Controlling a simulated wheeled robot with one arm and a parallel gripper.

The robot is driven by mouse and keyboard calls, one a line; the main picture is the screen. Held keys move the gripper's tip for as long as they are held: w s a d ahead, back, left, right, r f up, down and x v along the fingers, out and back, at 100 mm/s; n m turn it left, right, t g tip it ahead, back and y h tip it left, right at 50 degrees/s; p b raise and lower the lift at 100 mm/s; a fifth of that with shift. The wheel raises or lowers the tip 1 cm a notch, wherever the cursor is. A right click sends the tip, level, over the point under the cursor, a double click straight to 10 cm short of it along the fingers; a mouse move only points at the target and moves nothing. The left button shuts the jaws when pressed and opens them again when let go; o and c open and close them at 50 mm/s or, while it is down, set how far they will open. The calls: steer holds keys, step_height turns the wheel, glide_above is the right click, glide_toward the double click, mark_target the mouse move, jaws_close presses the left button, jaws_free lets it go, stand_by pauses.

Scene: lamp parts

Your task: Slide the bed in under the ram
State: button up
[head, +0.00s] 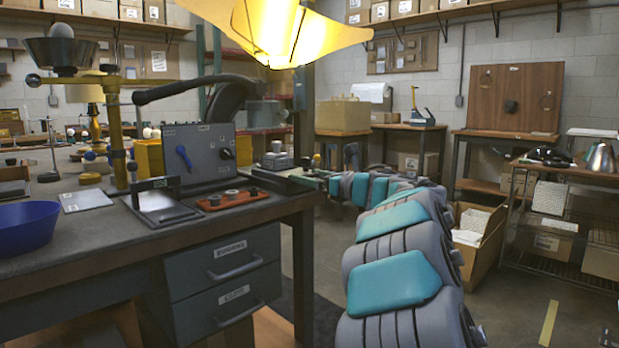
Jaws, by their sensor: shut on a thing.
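My arm reaches from the lower right to the right end of the dark workbench. My gripper (318,179) is small and partly hidden there, at the edge of a low plate that looks like the bed (292,178). It appears shut on this bed's near right end; the fingertips are hard to make out. A grey block-like part (277,158) stands on or just behind the bed. Above and behind it is a grey press head (265,114) with a thick black curved arm. The ram itself is not clearly visible, so its alignment with the bed cannot be told.
A grey control box (195,152) with a blue lever, an orange-brown tray (231,199), a black handled plate (164,207) and a blue bowl (27,226) occupy the bench (110,245). A lit yellow lamp shade (285,30) hangs above. Open floor lies right of the bench.

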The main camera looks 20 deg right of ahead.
mark_target(279, 170)
steer(key=shift+w+a, duration=0.15)
steer(key=shift+a, duration=0.05)
jaws_close()
steer(key=x, duration=0.8)
steer(key=shift+a, duration=0.1)
steer(key=o, duration=1.6)
jaws_free()
steer(key=shift+c, duration=0.2)
steer(key=b+v, duration=0.1)
steer(key=v, duration=0.7)
steer(key=shift+w, duration=0.1)
